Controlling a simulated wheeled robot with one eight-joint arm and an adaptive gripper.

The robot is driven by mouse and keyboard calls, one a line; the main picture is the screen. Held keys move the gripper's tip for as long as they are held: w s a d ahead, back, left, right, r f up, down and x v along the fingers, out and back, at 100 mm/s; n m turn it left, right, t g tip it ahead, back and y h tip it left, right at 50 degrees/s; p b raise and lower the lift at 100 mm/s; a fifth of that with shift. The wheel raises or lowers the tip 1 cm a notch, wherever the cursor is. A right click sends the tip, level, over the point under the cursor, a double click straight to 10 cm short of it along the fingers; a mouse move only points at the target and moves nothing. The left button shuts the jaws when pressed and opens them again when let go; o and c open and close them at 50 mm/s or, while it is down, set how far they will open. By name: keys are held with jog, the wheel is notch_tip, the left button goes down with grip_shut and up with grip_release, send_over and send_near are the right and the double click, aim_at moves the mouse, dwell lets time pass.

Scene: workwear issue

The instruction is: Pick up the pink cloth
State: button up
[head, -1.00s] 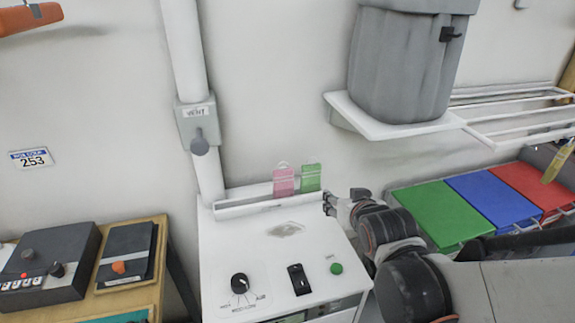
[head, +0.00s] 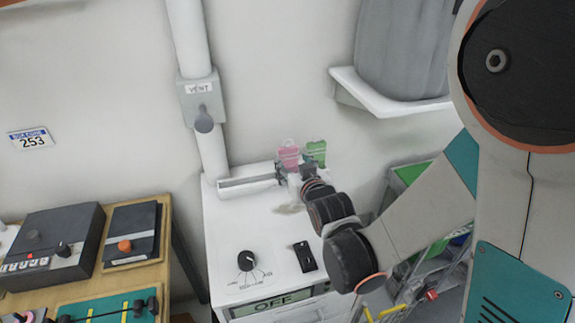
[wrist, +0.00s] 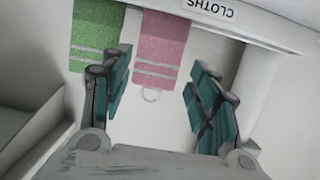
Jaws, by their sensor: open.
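The pink cloth (head: 289,157) stands in the rack at the back of the white machine, next to the green cloth (head: 316,152). In the wrist view the pink cloth (wrist: 161,48) has pale stripes and a small loop at its end. My gripper (wrist: 158,98) is open, with one teal-padded finger on each side of the pink cloth's line; I cannot tell how deep the cloth reaches between them. The left finger is close to the green cloth (wrist: 96,35). In the head view my gripper (head: 291,178) is right at the rack and partly covers the cloths' lower parts.
The rack (head: 248,183) has a white rim, labelled CLOTHS in the wrist view. The white machine (head: 225,245) has a knob and switch on top. A vent pipe (head: 212,150) rises at its left. A grey bin on a shelf (head: 385,100) is to the right.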

aim_at(289, 158)
jog(key=shift+b+x, duration=1)
jog(key=shift+x, duration=2.35)
jog(key=shift+d+r, duration=0.1)
jog(key=shift+r, duration=0.15)
jog(key=c, duration=0.6)
